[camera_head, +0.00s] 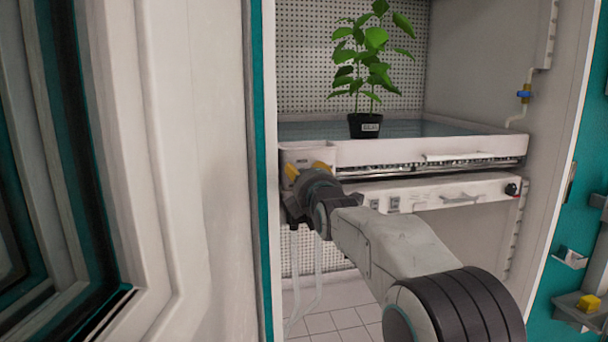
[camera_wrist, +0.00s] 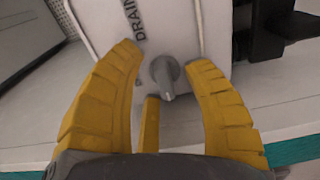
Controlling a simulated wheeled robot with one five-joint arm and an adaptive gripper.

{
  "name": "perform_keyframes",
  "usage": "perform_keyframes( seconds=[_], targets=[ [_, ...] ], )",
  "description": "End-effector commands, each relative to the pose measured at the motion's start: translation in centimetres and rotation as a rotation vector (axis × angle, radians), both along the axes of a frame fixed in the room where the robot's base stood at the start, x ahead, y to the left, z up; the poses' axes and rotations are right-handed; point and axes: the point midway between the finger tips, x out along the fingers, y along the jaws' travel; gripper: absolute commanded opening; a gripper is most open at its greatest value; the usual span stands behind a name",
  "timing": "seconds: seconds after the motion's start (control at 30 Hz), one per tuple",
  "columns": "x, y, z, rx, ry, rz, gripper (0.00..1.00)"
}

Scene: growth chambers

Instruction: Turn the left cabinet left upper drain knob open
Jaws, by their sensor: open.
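The drain knob (camera_wrist: 168,76) is a small grey lever knob on a white box (camera_wrist: 178,30) lettered "DRAIN" in the wrist view. My gripper (camera_wrist: 165,60) is open, with its yellow fingers on either side of the knob and a gap showing on both sides. In the head view my gripper (camera_head: 307,172) is at the front left corner of the upper tray, at the white box (camera_head: 308,152). The knob is hidden behind my gripper there.
A potted plant (camera_head: 365,124) stands on the white tray (camera_head: 430,150) in the open cabinet. A panel with a black knob (camera_head: 512,189) is below the tray. A blue valve (camera_head: 523,96) is on the right wall. The cabinet's open door (camera_head: 200,150) fills the left side.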

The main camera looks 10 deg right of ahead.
Motion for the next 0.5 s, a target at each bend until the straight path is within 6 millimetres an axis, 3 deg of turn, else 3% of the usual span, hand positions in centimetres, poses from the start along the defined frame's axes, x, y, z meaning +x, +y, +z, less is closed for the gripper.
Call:
perform_keyframes(
  seconds=[0.37,0.5],
  targets=[
    [0.19,0.00,-0.04,0.000,0.001,0.000,0.47],
    [0.18,0.00,-0.03,0.000,0.001,0.000,0.34]
  ],
)
